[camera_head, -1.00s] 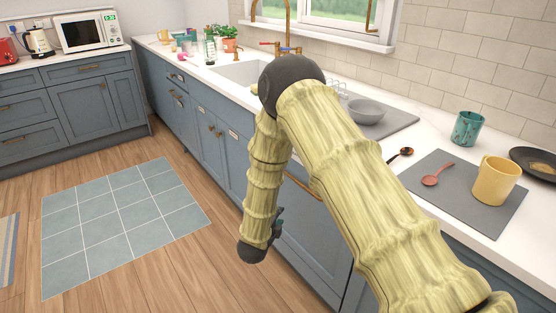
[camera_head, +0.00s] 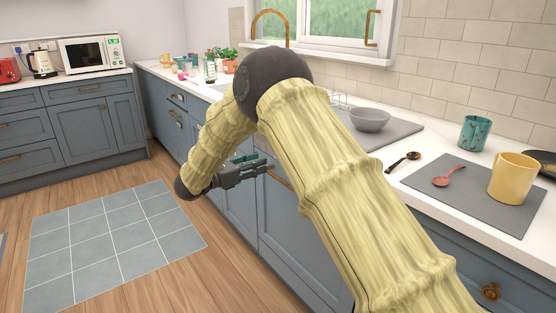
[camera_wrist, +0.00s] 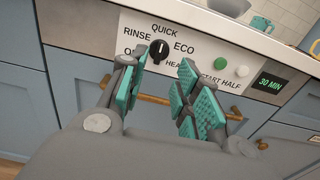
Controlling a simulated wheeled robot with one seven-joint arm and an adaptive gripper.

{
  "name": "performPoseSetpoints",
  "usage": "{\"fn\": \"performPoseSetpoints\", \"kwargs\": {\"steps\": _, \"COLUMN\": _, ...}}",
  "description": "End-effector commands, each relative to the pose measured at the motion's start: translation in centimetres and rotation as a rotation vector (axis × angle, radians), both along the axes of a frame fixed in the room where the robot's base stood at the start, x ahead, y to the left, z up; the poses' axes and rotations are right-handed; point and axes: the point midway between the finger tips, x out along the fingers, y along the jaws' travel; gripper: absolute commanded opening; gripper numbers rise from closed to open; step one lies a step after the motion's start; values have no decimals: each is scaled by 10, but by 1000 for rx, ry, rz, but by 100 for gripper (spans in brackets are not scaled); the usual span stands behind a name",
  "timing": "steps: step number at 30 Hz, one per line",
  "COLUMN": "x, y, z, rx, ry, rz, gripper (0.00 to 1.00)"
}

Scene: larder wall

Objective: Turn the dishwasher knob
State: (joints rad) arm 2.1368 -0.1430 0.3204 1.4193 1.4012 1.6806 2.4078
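The dishwasher knob (camera_wrist: 159,49) is a small black dial with a pale pointer line on a white control panel (camera_wrist: 200,48) in the wrist view. The line stands nearly upright, toward QUICK; RINSE and ECO are printed at either side. My gripper (camera_wrist: 163,76) is open, its teal-padded fingers apart and nothing between them. The knob lies ahead, between the fingertips in the picture and nearer the left one; I see no clear contact. In the head view my gripper (camera_head: 258,164) is in front of the cabinets, and the knob is hidden behind my arm.
A brass bar handle (camera_wrist: 150,98) runs below the panel. The counter holds a grey bowl (camera_head: 370,119) and yellow mug (camera_head: 512,178). The floor is open at left.

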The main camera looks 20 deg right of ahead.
Motion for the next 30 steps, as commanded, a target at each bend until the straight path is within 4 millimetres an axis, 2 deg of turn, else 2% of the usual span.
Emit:
{"fn": "performPoseSetpoints", "kwargs": {"steps": 9, "x": 18, "y": -49, "z": -1, "rx": -1, "ry": 2, "rz": 0, "gripper": 32}}
{"fn": "performPoseSetpoints", "kwargs": {"steps": 15, "x": 26, "y": -74, "z": -1, "rx": -1, "ry": 3, "rz": 1, "gripper": 32}}
{"fn": "performPoseSetpoints", "kwargs": {"steps": 21, "x": 31, "y": -85, "z": -1, "rx": -1, "ry": 3, "rz": 3, "gripper": 32}}
{"fn": "performPoseSetpoints", "kwargs": {"steps": 30, "x": 32, "y": -87, "z": -1, "rx": -1, "ry": 4, "rz": 3, "gripper": 32}}
